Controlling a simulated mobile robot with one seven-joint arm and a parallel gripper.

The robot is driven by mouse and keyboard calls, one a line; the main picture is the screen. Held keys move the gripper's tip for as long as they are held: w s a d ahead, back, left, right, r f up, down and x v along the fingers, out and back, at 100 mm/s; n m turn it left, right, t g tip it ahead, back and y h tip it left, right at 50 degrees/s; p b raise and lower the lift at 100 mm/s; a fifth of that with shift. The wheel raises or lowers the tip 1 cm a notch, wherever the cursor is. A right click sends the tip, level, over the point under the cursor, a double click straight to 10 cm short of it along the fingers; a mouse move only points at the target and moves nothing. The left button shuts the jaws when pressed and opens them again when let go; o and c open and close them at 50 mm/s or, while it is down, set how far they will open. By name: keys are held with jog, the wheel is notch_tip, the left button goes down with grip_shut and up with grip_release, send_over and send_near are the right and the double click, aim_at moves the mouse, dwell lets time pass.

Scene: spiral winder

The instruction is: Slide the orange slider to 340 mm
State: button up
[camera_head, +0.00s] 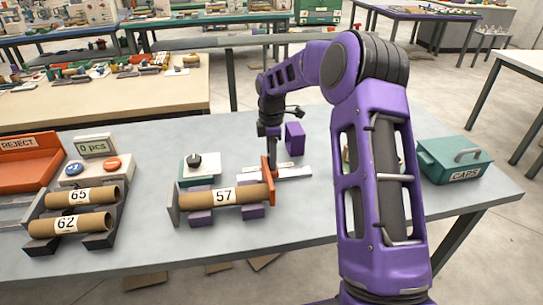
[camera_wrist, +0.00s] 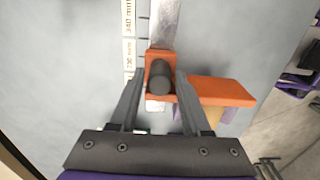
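The orange slider (camera_head: 268,172) stands at the right end of the cardboard tube marked 57 (camera_head: 240,194), on a metal rail (camera_head: 295,173). In the wrist view the slider (camera_wrist: 220,92) carries a dark round knob (camera_wrist: 160,78). My gripper (camera_wrist: 160,74) has one finger on each side of the knob, with a small gap visible on both sides. A scale strip (camera_wrist: 128,35) runs beside the rail (camera_wrist: 165,22). Its upper label reads 340 mm; the lower label, beside the slider, is hard to read. In the head view my gripper (camera_head: 268,145) is directly above the slider.
A purple block (camera_head: 295,138) stands behind the rail. A unit with a black knob (camera_head: 196,166) is behind the tube. Tubes 65 and 62 (camera_head: 70,225) rest in a rack at left, near the red reject tray (camera_head: 28,160). A green CAPS box (camera_head: 453,160) is at right.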

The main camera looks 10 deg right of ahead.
grip_shut()
dwell(1.1)
